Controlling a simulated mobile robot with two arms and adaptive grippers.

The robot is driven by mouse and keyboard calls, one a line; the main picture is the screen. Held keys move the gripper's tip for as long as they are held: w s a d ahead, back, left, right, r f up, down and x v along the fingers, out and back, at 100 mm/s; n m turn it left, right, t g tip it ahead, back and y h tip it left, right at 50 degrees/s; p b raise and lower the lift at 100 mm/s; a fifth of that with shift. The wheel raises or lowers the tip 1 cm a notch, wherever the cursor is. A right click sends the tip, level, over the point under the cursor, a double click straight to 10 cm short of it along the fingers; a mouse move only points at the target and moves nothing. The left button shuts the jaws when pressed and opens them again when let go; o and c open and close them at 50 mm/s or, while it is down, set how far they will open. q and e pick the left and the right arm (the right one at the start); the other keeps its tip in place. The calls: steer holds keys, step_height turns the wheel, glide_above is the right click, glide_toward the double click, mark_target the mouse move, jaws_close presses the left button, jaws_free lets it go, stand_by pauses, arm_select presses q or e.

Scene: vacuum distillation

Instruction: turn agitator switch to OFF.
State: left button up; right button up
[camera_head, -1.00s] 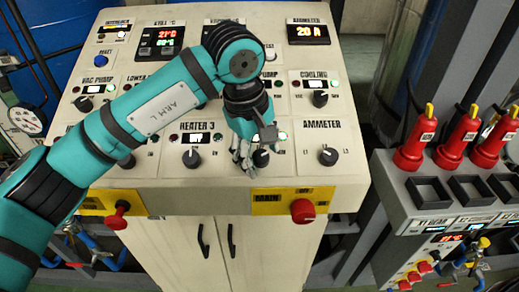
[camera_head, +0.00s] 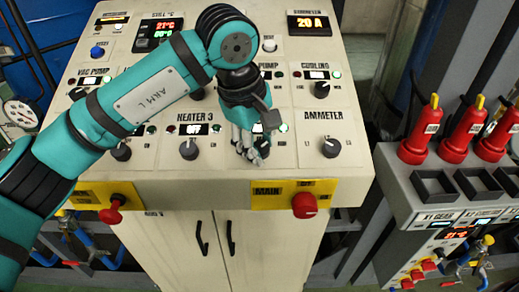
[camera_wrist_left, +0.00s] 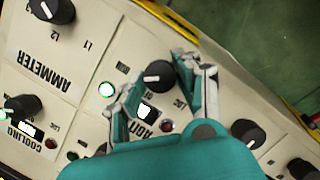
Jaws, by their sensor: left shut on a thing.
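The agitator switch is a round black knob with a white pointer line, seen in the left wrist view (camera_wrist_left: 158,75) between the two fingers. Its label is partly covered by my gripper. A green lamp (camera_wrist_left: 107,90) beside it is lit and a red lamp (camera_wrist_left: 166,126) looks dark. My left gripper (camera_head: 252,150) reaches down onto the panel between the HEATER 3 and AMMETER knobs and is shut on the switch. In the head view its fingers mostly hide the knob. My right gripper is not in view.
The HEATER 3 knob (camera_head: 188,148) and AMMETER knob (camera_head: 331,147) flank the gripper. A red main knob (camera_head: 305,205) sits on the panel's front edge. The COOLING knob (camera_head: 320,89) is behind.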

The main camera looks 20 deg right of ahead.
arm_select(q)
steer(key=n+b, duration=0.2)
steer(key=b, duration=0.1)
steer(key=n+t+h+b, duration=0.1)
steer(key=n+b, duration=0.2)
steer(key=b, duration=0.1)
steer(key=n+b, duration=0.2)
steer(key=b, duration=0.2)
steer(key=shift+s+a+f+t+h, duration=0.1)
steer(key=shift+a+f+t+h, duration=0.05)
steer(key=shift+f+t+h, duration=0.15)
steer(key=shift+r+n+t+b, duration=0.15)
steer(key=shift+n+b, duration=0.5)
steer(key=shift+n, duration=0.1)
steer(key=shift+r+n+t+b, duration=0.1)
steer(key=shift+n+t+b, duration=0.05)
steer(key=shift+n+b, duration=0.55)
steer(key=o, duration=1.1)
steer(key=shift+o, duration=0.2)
steer(key=v, duration=1.2)
steer(key=shift+a, duration=0.2)
steer(key=shift+s, duration=0.1)
